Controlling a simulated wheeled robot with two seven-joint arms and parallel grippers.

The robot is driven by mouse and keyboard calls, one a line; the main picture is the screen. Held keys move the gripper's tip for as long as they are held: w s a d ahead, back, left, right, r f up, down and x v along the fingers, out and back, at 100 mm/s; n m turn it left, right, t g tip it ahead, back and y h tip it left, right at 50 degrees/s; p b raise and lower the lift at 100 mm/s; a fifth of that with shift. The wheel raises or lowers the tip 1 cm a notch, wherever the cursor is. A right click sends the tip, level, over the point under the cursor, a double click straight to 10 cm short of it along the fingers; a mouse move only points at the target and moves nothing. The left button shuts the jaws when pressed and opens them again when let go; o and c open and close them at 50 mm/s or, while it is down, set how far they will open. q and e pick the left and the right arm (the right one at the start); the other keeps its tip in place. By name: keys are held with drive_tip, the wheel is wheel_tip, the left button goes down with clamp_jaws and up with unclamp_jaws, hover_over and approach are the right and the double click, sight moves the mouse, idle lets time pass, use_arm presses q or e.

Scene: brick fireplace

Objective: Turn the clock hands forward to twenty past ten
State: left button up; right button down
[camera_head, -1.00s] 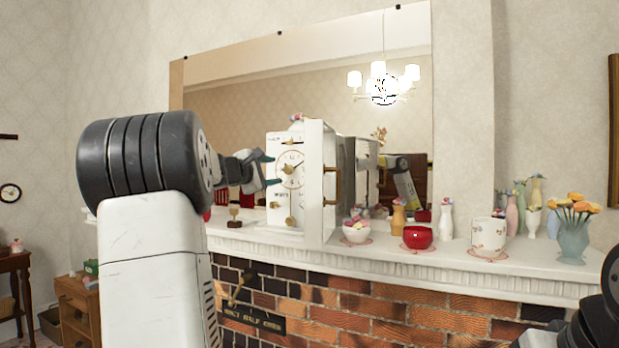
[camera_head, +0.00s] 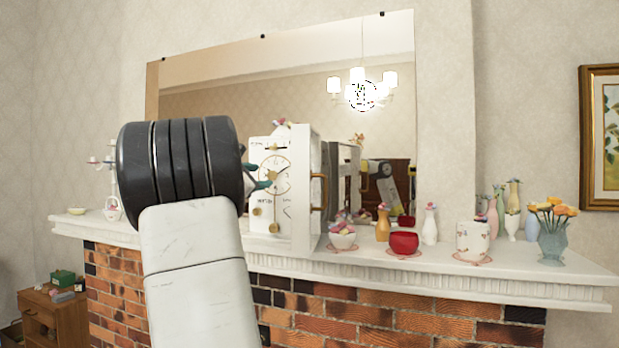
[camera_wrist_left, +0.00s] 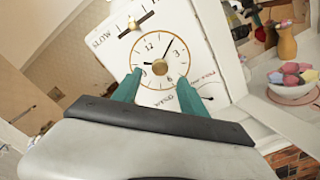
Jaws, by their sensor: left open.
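The white clock (camera_head: 262,215) stands upright on the mantel with its hinged door (camera_head: 306,190) swung open to the right. Its round dial (camera_wrist_left: 148,78) shows numerals, a brass centre knob (camera_wrist_left: 160,67) and dark hands, one pointing up and to the right of 12. The other hand's direction is hard to make out. My left gripper (camera_head: 262,179) is at the dial's left side in the head view, mostly hidden by my wrist. In the left wrist view its two green fingertips (camera_wrist_left: 158,88) are apart, one on either side of the dial's lower part, with nothing between them. My right gripper is not in view.
A flower bowl (camera_head: 342,236), a red bowl (camera_head: 404,243), a white cup (camera_head: 475,238) and several vases stand on the mantel (camera_head: 450,268) right of the clock. A large mirror (camera_head: 215,100) is behind. A framed picture (camera_head: 602,140) hangs at right.

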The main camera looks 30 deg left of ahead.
sight(271, 176)
use_arm(q)
drive_tip(key=w, duration=0.6)
drive_tip(key=shift+w+a, duration=0.2)
drive_tip(key=shift+a, duration=0.2)
clamp_jaws()
